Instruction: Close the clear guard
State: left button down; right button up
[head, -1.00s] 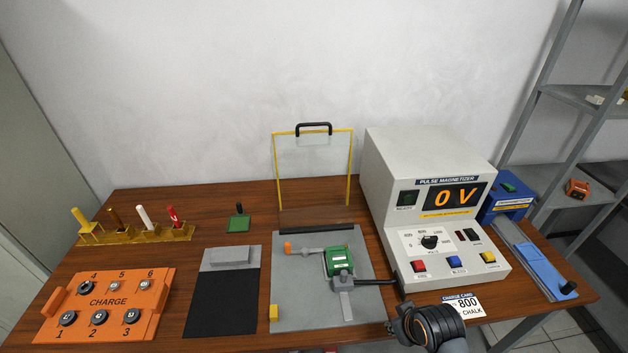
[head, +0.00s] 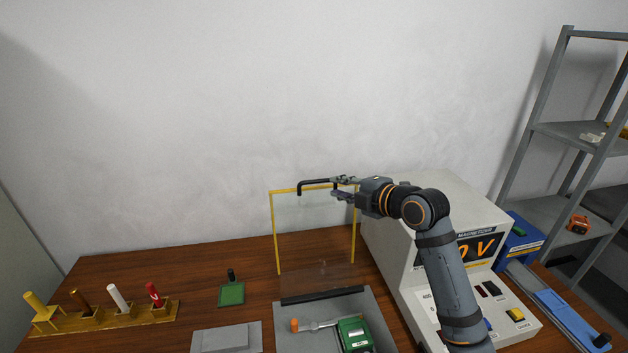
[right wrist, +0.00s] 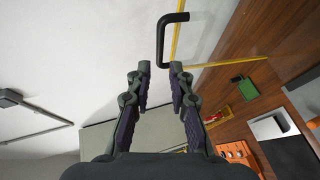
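The clear guard (head: 313,230) stands upright, a see-through panel with yellow edges, behind the grey base plate (head: 290,316). Its black handle (head: 303,184) is at the top edge; it also shows in the right wrist view (right wrist: 161,40). My right gripper (head: 334,188) is at the right part of the handle, partly covering it. In the right wrist view its fingers (right wrist: 160,70) are apart, with the handle just beyond the tips and in line with the gap. I see no grip on it. My left gripper is not in view.
A green clamp-like fixture (head: 355,334) sits on the base plate. The pulse magnetizer (head: 457,207) stands to the right, behind my right arm. A yellow rack with coloured sticks (head: 100,318) and a green pad (head: 231,294) are to the left. Space above the plate's rear is clear.

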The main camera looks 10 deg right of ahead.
aim_at(317, 182)
jog(key=p+x, duration=0.3)
jog(key=x, duration=0.6)
jog(key=shift+w+a+f, duration=0.2)
jog(key=shift+w, duration=0.05)
grip_shut()
jog(key=shift+f, duration=0.1)
